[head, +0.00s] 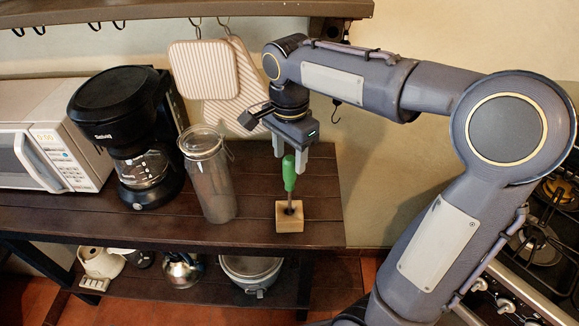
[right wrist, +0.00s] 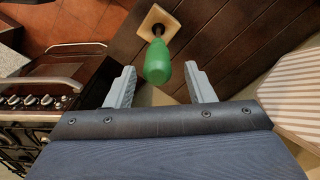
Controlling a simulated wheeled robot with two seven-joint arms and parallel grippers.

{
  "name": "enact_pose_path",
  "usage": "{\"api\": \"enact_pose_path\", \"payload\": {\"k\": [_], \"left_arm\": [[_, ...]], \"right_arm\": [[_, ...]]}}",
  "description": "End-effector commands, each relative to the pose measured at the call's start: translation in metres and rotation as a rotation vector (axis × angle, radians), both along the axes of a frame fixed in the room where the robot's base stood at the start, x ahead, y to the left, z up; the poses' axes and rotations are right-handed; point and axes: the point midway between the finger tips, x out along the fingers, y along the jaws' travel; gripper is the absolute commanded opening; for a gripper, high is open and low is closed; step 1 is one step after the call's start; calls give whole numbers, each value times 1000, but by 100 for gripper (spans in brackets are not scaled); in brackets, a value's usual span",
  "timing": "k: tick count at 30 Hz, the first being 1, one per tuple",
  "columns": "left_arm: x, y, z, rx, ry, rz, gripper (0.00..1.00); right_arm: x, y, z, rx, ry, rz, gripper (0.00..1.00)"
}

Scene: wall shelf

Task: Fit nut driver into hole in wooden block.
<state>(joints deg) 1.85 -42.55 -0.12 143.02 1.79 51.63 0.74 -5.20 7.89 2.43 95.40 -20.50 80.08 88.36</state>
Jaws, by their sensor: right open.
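The nut driver (head: 289,174) has a green handle and a thin shaft. It stands nearly upright with its shaft tip at the hole of the wooden block (head: 289,222), which sits on the dark shelf top near its right front. My right gripper (head: 303,164) is open above the block, its two fingers on either side of the green handle. In the right wrist view the nut driver handle (right wrist: 158,62) lies between the open fingers (right wrist: 160,88), with gaps on both sides, and the block (right wrist: 158,22) shows beyond it. How deep the shaft sits is unclear. My left gripper is not in view.
A glass jar (head: 207,175) stands left of the block, with a black coffee maker (head: 130,130) and a microwave (head: 45,140) further left. A gas stove (head: 540,240) is at the right. Shelf surface around the block is clear.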

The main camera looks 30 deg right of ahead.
Motion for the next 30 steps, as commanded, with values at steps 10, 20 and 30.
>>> {"api": "enact_pose_path", "payload": {"k": [10,20,30], "left_arm": [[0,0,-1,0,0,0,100],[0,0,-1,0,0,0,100],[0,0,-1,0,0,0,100]], "right_arm": [[-6,-3,37,17,-20,52,49],[-117,12,2,119,-349,714,49],[-172,43,-47,-1,-629,1135,49]]}}
